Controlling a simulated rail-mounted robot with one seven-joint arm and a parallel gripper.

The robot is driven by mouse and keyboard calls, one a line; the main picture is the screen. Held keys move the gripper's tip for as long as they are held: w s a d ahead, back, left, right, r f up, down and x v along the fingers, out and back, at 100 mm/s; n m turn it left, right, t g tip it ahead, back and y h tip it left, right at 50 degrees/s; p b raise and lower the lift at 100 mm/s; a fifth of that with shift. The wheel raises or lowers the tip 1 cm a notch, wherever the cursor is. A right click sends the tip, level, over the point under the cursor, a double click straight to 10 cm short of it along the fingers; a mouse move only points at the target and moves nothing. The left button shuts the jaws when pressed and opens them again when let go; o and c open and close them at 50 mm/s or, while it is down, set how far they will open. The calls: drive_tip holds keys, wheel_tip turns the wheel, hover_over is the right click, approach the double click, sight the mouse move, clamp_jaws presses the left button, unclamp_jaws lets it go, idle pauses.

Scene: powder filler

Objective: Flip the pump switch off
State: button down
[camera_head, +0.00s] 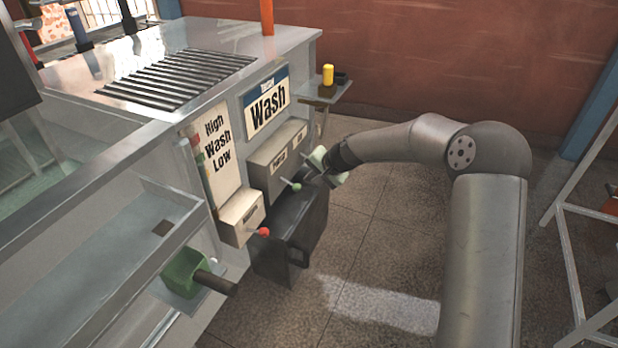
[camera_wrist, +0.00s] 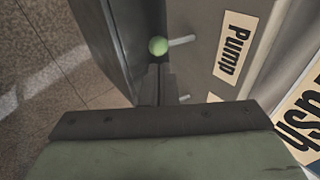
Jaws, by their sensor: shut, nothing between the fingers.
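The pump switch is a lever with a green ball knob (camera_head: 296,187) on the front of a grey switch box (camera_head: 268,172) on the machine. In the wrist view the green knob (camera_wrist: 158,46) sits on a short pale rod, beside the label "Pump" (camera_wrist: 234,47). My gripper (camera_head: 310,179) is just right of the knob in the head view. In the wrist view its shut, empty fingertips (camera_wrist: 157,80) are right below the knob in the picture. I cannot tell whether they touch it.
A lower box with a red-knobbed lever (camera_head: 264,232) is nearby. A dark bin (camera_head: 290,235) stands below the switches. A green scoop (camera_head: 185,272) rests at the lower left. A small shelf (camera_head: 325,93) holds a yellow cylinder (camera_head: 328,74). The floor right of the bin is clear.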

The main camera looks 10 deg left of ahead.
drive_tip(key=s+d+r, duration=0.4)
drive_tip(key=d+r, duration=0.2)
drive_tip(key=d, duration=0.2)
drive_tip(key=shift+s+d+p, duration=0.15)
drive_tip(key=shift+s+p, duration=0.2)
drive_tip(key=shift+p, duration=0.1)
drive_tip(key=shift+r, duration=0.1)
drive_tip(key=s+d+r+n+g+h+p, duration=0.1)
drive_tip(key=s+d+r+p, duration=0.4)
drive_tip(key=s, duration=0.7)
drive_tip(key=s+d+r+n+g+h+p, duration=0.1)
drive_tip(key=s+d+r+p, duration=0.4)
drive_tip(key=s, duration=0.7)
drive_tip(key=s+d+r+n+g+h+p, duration=0.1)
drive_tip(key=s+d+r+h+p, duration=0.3)
drive_tip(key=s+r+p, duration=0.4)
drive_tip(key=s+r+n, duration=0.1)
drive_tip(key=s+r, duration=0.2)
drive_tip(key=s, duration=0.1)
drive_tip(key=shift+s+d+r+n+g+h, duration=0.3)
drive_tip(key=shift+s+d+r+g, duration=0.05)
drive_tip(key=shift+d+g, duration=0.05)
